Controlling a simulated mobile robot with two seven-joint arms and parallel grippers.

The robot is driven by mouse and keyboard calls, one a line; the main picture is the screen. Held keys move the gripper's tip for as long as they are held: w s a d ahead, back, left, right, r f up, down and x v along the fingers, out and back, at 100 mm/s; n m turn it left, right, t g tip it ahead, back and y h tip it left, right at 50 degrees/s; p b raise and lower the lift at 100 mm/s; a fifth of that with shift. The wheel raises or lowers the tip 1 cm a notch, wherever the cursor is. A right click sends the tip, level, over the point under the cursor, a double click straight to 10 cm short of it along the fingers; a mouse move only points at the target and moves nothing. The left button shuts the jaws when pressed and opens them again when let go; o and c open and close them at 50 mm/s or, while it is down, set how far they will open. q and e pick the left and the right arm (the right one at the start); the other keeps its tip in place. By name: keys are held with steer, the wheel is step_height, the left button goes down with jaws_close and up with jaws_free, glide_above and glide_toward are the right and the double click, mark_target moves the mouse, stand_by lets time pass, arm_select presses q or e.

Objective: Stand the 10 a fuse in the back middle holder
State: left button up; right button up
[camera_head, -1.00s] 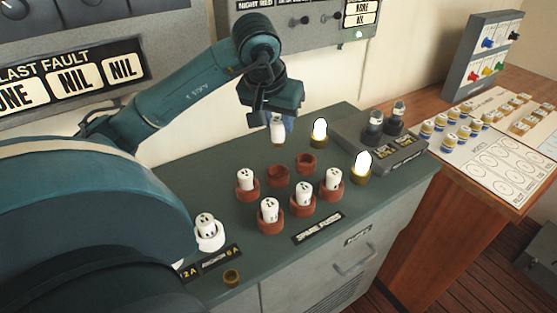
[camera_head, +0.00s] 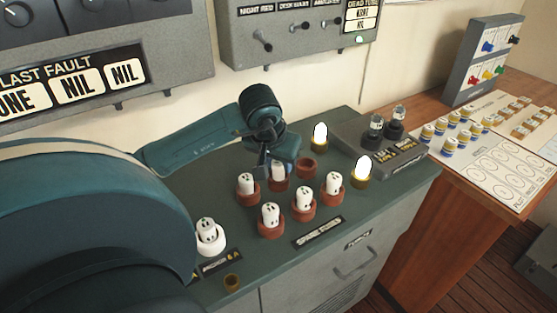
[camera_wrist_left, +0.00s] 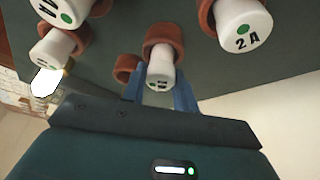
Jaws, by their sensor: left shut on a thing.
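My left gripper (camera_head: 279,168) is shut on a white fuse (camera_head: 278,174) and holds it upright at the back middle holder (camera_head: 278,185), a red-brown cup. In the left wrist view, the fuse (camera_wrist_left: 160,74) lies between my blue fingertips, its far end meeting the mouth of the holder (camera_wrist_left: 163,36). Its small label is too blurred to read surely. I cannot tell whether it is fully seated. The back right holder (camera_head: 307,168) is empty. The back left holder (camera_head: 248,197) holds a fuse (camera_head: 246,182), marked 2A in the wrist view. My right gripper is not in view.
Three front holders hold fuses (camera_head: 270,214), (camera_head: 303,194), (camera_head: 333,182). Another fuse (camera_head: 206,228) stands in a white holder at left, near a small brass cup (camera_head: 232,282). Two lit lamps (camera_head: 320,135), (camera_head: 362,165) stand right of the holders. A wall panel (camera_head: 300,30) rises behind.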

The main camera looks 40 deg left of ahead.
arm_select(q)
steer(key=shift+f+b, duration=0.3)
steer(key=shift+b, duration=0.1)
steer(key=o, duration=1)
steer(key=shift+r+p, duration=0.55)
steer(key=shift+r, duration=0.05)
steer(key=v, duration=1.1)
steer(key=shift+s+r+b, duration=0.15)
steer(key=shift+r+b, duration=0.05)
steer(key=shift+b, duration=0.1)
steer(key=shift+d, duration=0.1)
